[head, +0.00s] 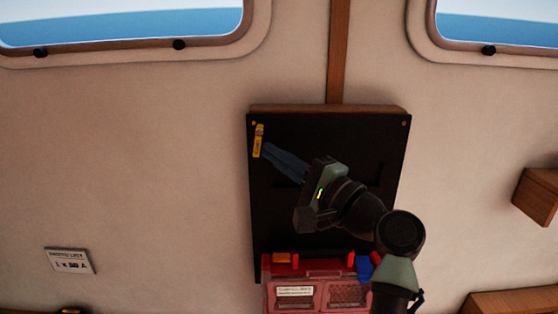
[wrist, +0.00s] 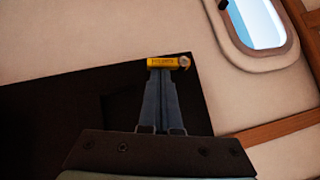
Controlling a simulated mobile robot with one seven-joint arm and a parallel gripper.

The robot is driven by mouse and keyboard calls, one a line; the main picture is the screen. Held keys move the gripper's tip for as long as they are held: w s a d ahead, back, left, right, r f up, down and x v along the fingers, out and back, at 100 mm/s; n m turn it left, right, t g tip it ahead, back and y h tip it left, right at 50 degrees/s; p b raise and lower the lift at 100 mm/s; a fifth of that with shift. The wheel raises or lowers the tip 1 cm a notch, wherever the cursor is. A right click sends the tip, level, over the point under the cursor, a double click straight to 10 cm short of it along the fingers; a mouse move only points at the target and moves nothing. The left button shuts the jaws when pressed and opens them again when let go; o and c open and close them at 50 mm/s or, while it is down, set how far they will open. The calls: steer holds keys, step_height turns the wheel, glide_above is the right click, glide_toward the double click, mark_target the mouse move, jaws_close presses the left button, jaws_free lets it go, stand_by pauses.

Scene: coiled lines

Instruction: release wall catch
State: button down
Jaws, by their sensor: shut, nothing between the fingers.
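The wall catch looks to be the small yellow piece (head: 258,140) with dark lettering near the upper left corner of a black wall panel (head: 330,220). In the wrist view the yellow piece (wrist: 162,63) lies just beyond my fingertips, with a round metallic end at its right. My gripper (head: 268,150) is shut and empty, its blue-grey fingers pointing at the yellow piece. In the wrist view the closed fingertips (wrist: 166,72) reach its lower edge; I cannot tell whether they touch it. My arm hides part of the panel's middle and right.
A wooden block (head: 537,195) juts from the wall at right. A small label plate (head: 69,261) is at lower left.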

mark_target(255, 157)
steer(key=a+m+t+b, duration=0.1)
steer(key=m+t+b, duration=0.1)
steer(key=m, duration=0.1)
steer(key=a+f+m+t+b, duration=0.1)
steer(key=m+t+b, duration=0.1)
steer(key=b, duration=0.1)
steer(key=a+m+t+b, duration=0.1)
steer(key=m+t+b, duration=0.1)
steer(key=m+b, duration=0.1)
steer(key=shift+f+m+h, duration=0.3)
steer(key=shift+h, duration=0.1)
steer(key=m+t+h+b, duration=0.1)
steer(key=m, duration=0.1)
steer(key=a+m+t+h+b, duration=0.1)
steer(key=m+t+h, duration=0.1)
steer(key=m+t+h+b, duration=0.1)
steer(key=m+b, duration=0.1)
steer(key=shift+a+r+m+h, duration=0.2)
steer(key=shift+a+m+h, duration=0.1)
steer(key=shift+m, duration=0.1)
steer(key=m+t+h, duration=0.1)
steer(key=m+h, duration=0.1)
steer(key=r+m+h+b, duration=0.1)
steer(key=m+h, duration=0.1)
steer(key=shift+a+t, duration=0.15)
steer(key=shift+t, duration=0.25)
steer(key=shift+f, duration=0.15)
